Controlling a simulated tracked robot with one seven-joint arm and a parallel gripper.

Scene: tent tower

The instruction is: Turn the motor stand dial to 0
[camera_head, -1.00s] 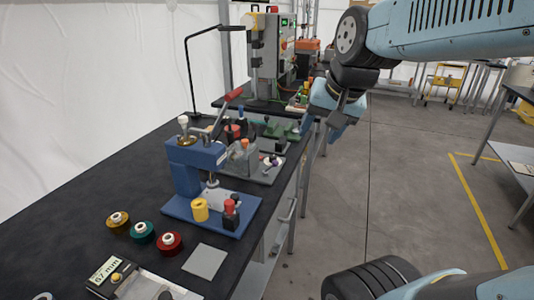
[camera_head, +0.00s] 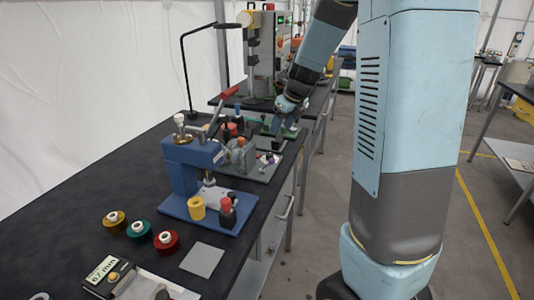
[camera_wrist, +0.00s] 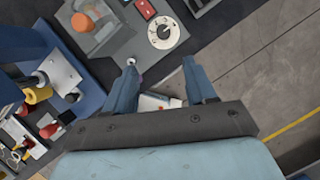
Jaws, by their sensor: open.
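The dial (camera_wrist: 163,32) is a white disc with dark markings and a dark centre, on a grey panel in the wrist view. Its setting is too small to read. I cannot make the dial out surely in the head view. My gripper (camera_wrist: 160,66) is open and empty, its two blue fingers apart. In the wrist view the dial shows just beyond the fingertips, between their lines, with no visible contact. In the head view my gripper (camera_head: 278,124) hangs over the far part of the bench, beyond the blue press (camera_head: 195,165).
A red switch (camera_wrist: 145,8) sits beside the dial. A clear housing with an orange part (camera_wrist: 82,22) is to its left. Colored spools (camera_head: 140,229) lie on the near bench. A tall grey machine (camera_head: 263,55) stands behind. The floor right of the bench is open.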

